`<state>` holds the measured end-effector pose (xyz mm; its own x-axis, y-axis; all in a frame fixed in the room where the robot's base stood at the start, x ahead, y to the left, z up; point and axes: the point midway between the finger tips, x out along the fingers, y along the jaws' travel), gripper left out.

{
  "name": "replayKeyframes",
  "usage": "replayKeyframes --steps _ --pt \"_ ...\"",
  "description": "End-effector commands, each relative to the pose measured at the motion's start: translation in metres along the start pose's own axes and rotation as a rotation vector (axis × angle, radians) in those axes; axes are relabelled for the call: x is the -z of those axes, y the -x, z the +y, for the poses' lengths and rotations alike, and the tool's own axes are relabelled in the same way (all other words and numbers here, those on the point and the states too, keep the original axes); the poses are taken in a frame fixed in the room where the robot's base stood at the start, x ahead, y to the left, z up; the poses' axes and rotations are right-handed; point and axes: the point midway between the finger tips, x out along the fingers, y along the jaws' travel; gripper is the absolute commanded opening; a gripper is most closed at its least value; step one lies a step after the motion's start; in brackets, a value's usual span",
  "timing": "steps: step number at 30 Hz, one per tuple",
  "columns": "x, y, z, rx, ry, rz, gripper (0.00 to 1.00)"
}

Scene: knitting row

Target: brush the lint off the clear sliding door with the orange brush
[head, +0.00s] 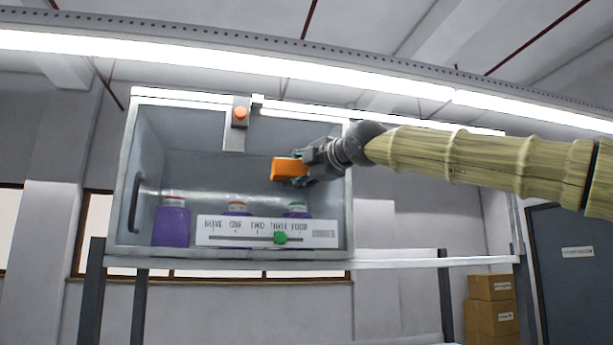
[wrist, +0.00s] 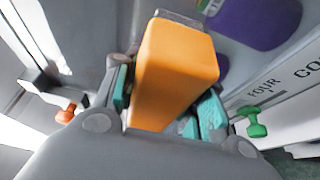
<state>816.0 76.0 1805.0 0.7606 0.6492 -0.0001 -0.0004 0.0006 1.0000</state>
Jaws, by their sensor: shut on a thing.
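The orange brush (head: 288,168) is held in my gripper (head: 303,165), in front of the upper right part of the cabinet. In the wrist view the brush (wrist: 178,65) stands out between the teal finger pads of my gripper (wrist: 165,110). The clear sliding door (head: 215,180) covers the cabinet front, with a dark handle (head: 136,204) at its left. I cannot make out any lint on it. Whether the brush touches the door cannot be told.
Several purple bottles (head: 172,222) stand inside the cabinet (head: 121,190). A white label panel (head: 215,231) with a green slider knob (head: 281,238) runs along the lower front. An orange button (head: 240,113) sits on a bracket at the top. Cardboard boxes (head: 491,318) are stacked at lower right.

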Motion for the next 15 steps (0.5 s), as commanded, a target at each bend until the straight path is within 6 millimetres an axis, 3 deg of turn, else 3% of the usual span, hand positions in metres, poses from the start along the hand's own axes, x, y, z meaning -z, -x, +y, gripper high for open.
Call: replayKeyframes --steps 15 --pt "0.025 -0.011 -0.001 0.000 0.001 0.001 0.21"
